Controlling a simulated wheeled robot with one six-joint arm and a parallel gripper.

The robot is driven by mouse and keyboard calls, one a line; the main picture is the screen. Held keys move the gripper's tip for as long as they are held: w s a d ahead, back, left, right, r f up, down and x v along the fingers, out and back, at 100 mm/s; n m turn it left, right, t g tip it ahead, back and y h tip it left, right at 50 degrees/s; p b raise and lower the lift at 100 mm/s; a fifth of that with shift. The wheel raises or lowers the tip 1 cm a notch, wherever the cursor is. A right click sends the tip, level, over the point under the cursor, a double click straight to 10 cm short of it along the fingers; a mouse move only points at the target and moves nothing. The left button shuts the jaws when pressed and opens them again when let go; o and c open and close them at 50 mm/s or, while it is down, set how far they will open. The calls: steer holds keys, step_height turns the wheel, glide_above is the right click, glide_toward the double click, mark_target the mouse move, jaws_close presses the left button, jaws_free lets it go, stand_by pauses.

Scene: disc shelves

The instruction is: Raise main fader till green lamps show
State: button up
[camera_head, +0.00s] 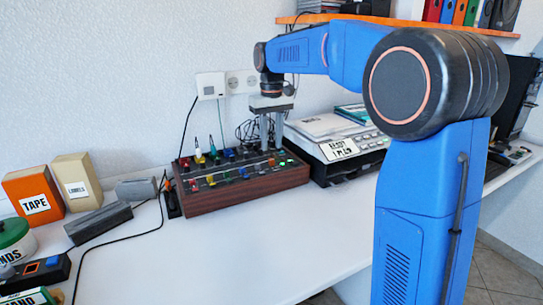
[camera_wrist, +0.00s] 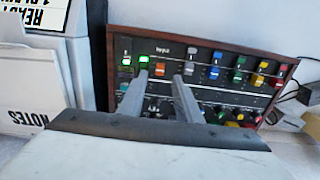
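The mixer (camera_head: 245,190) is a dark panel with a brown wooden case, coloured fader caps and knobs; it lies on the white desk. It also shows in the wrist view (camera_wrist: 205,48). My gripper (camera_head: 271,144) points down over the mixer's right part. In the wrist view my gripper's two fingers (camera_wrist: 160,76) stand apart, with an orange cap (camera_wrist: 160,70) visible between their tips. Bright green spots, seemingly lit lamps (camera_wrist: 126,60), show by the left finger. I cannot tell which cap is the main fader, as labels are too small and the fingers hide part of the panel.
A printer-like machine (camera_head: 340,150) stands close right of the mixer. An orange TAPE box (camera_head: 33,190), a LABELS box (camera_head: 77,182) and a grey block (camera_head: 98,222) stand left. Cables run from the mixer to the wall. The desk front (camera_head: 200,260) is clear.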

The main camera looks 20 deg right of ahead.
mark_target(271, 160)
steer(key=shift+f, duration=2.8)
jaws_close()
